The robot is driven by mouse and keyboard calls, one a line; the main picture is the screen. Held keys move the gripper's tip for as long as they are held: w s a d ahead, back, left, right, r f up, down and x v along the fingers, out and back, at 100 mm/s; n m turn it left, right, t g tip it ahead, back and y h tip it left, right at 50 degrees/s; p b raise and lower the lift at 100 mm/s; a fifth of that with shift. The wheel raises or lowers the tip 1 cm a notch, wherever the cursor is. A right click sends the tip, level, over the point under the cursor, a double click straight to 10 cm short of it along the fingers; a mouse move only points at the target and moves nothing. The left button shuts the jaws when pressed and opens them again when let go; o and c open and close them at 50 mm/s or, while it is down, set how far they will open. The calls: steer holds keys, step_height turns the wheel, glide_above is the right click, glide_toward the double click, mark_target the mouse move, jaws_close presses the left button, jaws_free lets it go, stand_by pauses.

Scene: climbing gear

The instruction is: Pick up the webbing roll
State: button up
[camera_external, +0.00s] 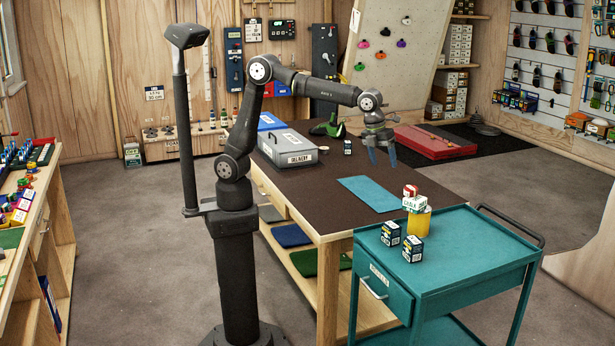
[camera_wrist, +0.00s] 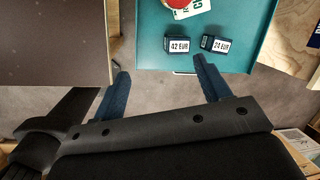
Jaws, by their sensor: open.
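I cannot pick out the webbing roll with certainty. A small red item (camera_external: 410,190) with a pale label shows on the teal cart, behind or on a white-and-green box (camera_external: 415,204); it may be a roll. A yellow cylinder (camera_external: 417,224) stands just below that box. My gripper (camera_external: 383,163) points down with its blue fingers apart and empty, above the brown table and left of the cart items. In the wrist view my gripper (camera_wrist: 161,66) is open, with nothing between the fingers; the white-and-green box (camera_wrist: 188,8) is cut off at the top edge.
Two dark labelled boxes (camera_external: 390,233) (camera_external: 412,249) stand on the teal cart (camera_external: 480,245).

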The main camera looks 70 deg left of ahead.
steer(key=w+d+r+m, duration=0.1)
steer(key=w+r+m, duration=0.35)
steer(key=m, duration=0.45)
glide_above(411, 188)
steer(key=s+a, duration=0.1)
steer(key=s, duration=0.1)
steer(key=shift+t, duration=0.3)
step_height(411, 188, down, 10)
steer(key=shift+a+f, duration=0.1)
steer(key=x, duration=0.5)
steer(key=shift+w, duration=0.2)
steer(key=c, duration=1.2)
steer(key=shift+o, duration=0.2)
